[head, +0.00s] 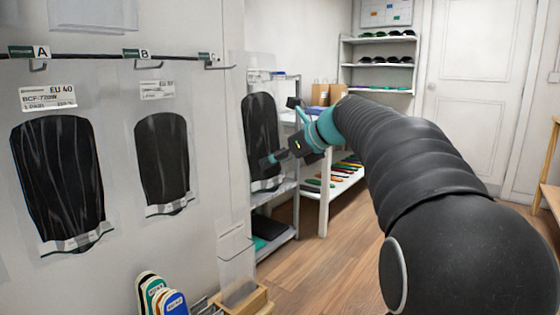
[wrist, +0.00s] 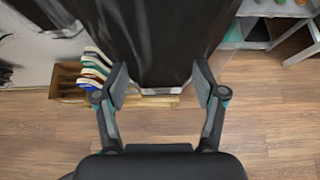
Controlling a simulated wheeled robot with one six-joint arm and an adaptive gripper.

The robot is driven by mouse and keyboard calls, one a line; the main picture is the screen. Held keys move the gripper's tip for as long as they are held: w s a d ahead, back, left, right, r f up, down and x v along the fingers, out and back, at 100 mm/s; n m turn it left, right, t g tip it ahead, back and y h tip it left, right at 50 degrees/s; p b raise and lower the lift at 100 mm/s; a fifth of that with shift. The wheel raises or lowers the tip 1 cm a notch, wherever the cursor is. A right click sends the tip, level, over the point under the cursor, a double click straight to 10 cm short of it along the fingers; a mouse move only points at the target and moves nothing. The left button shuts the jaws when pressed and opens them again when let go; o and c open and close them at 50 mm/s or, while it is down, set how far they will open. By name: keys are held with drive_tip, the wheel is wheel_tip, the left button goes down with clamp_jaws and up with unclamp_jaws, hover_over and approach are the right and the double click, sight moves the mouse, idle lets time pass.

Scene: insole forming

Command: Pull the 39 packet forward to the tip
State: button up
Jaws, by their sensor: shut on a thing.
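A clear packet with a black insole shape inside (head: 262,130) hangs upright at the outer end of hook C (head: 217,66). Its size label is not readable, so I cannot confirm the 39. My gripper (head: 277,158) is at the packet's lower right part and is shut on it. In the wrist view the black packet (wrist: 165,35) fills the space between the two fingers of my gripper (wrist: 161,88). Whether the packet's top is still on the hook wire is hard to tell.
Packets marked EU 40 (head: 58,180) and another at hook B (head: 162,160) hang on the wall at left. A wooden box (head: 250,301) and coloured insole shapes (head: 160,298) stand below.

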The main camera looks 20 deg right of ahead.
drive_tip(key=shift+w+a+f, duration=0.1)
drive_tip(key=shift+w+a, duration=0.65)
drive_tip(key=shift+w, duration=0.25)
drive_tip(key=shift+w+a+f, duration=0.1)
drive_tip(key=shift+w+a, duration=0.65)
drive_tip(key=shift+w, duration=0.25)
drive_tip(key=shift+w+a+f, duration=0.1)
drive_tip(key=shift+w+a, duration=0.65)
drive_tip(key=shift+w, duration=0.25)
drive_tip(key=shift+w+a+f+p, duration=0.35)
drive_tip(key=shift+w+p, duration=0.1)
drive_tip(key=shift+p, duration=0.1)
drive_tip(key=shift+f+p, duration=0.3)
drive_tip(key=o, duration=1.3)
drive_tip(key=shift+c, duration=0.2)
